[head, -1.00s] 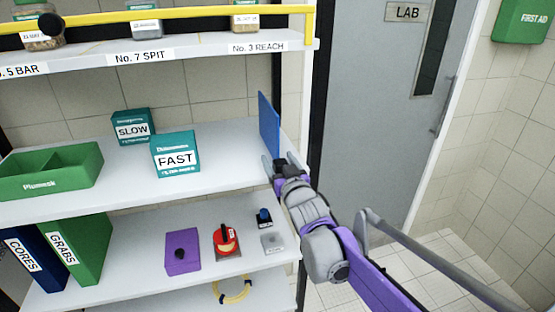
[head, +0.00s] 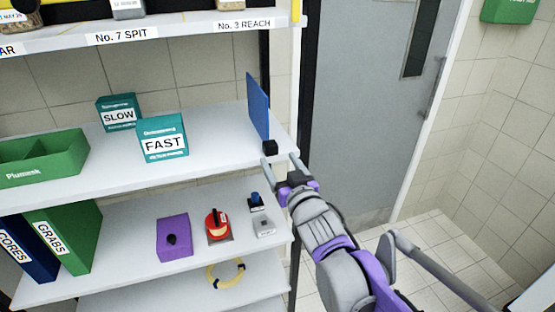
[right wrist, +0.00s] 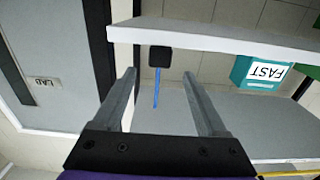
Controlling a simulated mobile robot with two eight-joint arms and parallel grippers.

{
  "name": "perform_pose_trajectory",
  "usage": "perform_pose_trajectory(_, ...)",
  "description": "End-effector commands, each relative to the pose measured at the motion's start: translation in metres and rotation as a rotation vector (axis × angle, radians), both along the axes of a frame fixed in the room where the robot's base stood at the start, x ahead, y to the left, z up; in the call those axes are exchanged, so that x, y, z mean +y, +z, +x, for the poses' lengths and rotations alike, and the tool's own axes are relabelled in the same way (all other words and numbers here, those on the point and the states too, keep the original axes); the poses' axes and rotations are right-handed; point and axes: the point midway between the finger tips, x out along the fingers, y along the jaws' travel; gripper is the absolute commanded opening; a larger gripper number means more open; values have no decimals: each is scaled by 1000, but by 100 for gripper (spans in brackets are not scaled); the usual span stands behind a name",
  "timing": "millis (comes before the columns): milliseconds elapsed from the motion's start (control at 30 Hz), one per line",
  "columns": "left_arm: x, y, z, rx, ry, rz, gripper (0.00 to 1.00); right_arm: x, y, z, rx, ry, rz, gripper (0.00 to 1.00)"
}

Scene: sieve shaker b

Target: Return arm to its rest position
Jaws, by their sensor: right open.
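My right gripper (head: 280,161) is at the right end of the middle shelf. Its two fingers are spread apart with nothing between them. A blue panel (head: 258,106) stands upright at that shelf end, with a black block (head: 270,148) at its lower near corner. The fingertips are just short of the block, with a small gap. In the right wrist view, the open fingers (right wrist: 158,75) point toward the black block (right wrist: 159,57), and the blue panel (right wrist: 157,92) is seen edge-on. My left gripper is out of view.
Teal FAST (head: 163,139) and SLOW (head: 119,113) boxes and a green tray (head: 62,165) share the middle shelf. The lower shelf holds binders, a purple box (head: 174,238) and a red knob (head: 217,224). A grey door (head: 370,120) and open floor are to the right.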

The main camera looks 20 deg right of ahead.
Motion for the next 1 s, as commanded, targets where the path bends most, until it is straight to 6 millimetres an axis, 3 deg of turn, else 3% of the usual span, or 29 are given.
perform_pose_trajectory(167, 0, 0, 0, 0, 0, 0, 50, -1, -4, -2, 14, -6, 0, 75)
perform_pose_trajectory(267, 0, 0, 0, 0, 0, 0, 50, -7, -25, -17, 93, -34, -2, 75)
perform_pose_trajectory(367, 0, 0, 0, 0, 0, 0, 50, -15, -69, -49, 260, -79, -7, 75)
perform_pose_trajectory(500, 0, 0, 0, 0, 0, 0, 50, -20, -146, -118, 557, -113, -13, 75)
perform_pose_trajectory(600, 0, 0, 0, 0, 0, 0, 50, -17, -194, -169, 753, -104, -17, 75)
perform_pose_trajectory(700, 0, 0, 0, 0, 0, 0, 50, -11, -229, -214, 911, -79, -18, 75)
perform_pose_trajectory(833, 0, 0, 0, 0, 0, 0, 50, -4, -256, -254, 1043, -46, -18, 75)
perform_pose_trajectory(1000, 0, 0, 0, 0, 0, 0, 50, -1, -266, -271, 1102, -28, -19, 75)
